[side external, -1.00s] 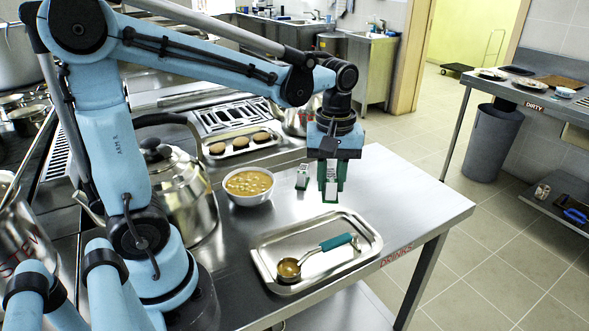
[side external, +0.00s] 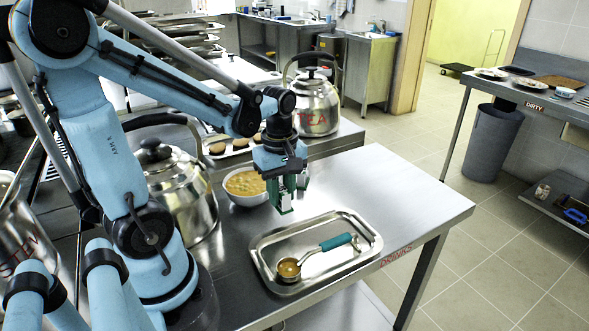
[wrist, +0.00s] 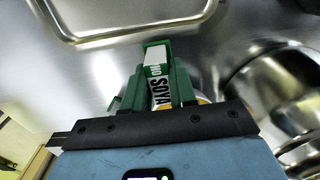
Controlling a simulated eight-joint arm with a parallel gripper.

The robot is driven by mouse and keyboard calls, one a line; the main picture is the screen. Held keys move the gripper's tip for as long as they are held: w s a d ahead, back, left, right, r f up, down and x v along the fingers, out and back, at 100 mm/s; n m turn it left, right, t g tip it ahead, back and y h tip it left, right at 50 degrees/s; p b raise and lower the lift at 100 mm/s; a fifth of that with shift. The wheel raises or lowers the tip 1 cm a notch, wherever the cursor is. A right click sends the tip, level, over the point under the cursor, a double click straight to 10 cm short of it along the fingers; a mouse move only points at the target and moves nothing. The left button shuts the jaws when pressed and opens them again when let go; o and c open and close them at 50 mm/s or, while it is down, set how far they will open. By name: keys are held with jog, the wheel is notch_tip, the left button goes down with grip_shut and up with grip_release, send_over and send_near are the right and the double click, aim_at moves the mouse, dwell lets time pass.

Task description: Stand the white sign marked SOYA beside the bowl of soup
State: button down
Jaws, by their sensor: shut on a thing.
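My gripper (side external: 284,207) is shut on the white sign, with its fingers pointing down just right of the soup bowl. In the wrist view the sign (wrist: 159,90) sits between the green fingers. A sliver of orange soup (wrist: 203,100) shows beside the fingers in the wrist view.
A steel tray (side external: 262,262) with a green-handled ladle (side external: 290,268) lies in front. A kettle (side external: 182,195) stands left of the bowl, and a TEA kettle (side external: 318,105) behind. A second small sign stood close by, now hard to make out. The table's right side is clear.

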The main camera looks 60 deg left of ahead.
jog(key=a+f, duration=0.2)
jog(key=a, duration=0.1)
jog(key=shift+w+a+f, duration=0.1)
jog(key=shift+w+a, duration=0.1)
jog(key=shift+a, duration=0.1)
jog(key=shift+f, duration=2)
jog(key=shift+f, duration=0.2)
jog(key=c, duration=0.9)
grip_release()
jog(key=shift+r, duration=0.1)
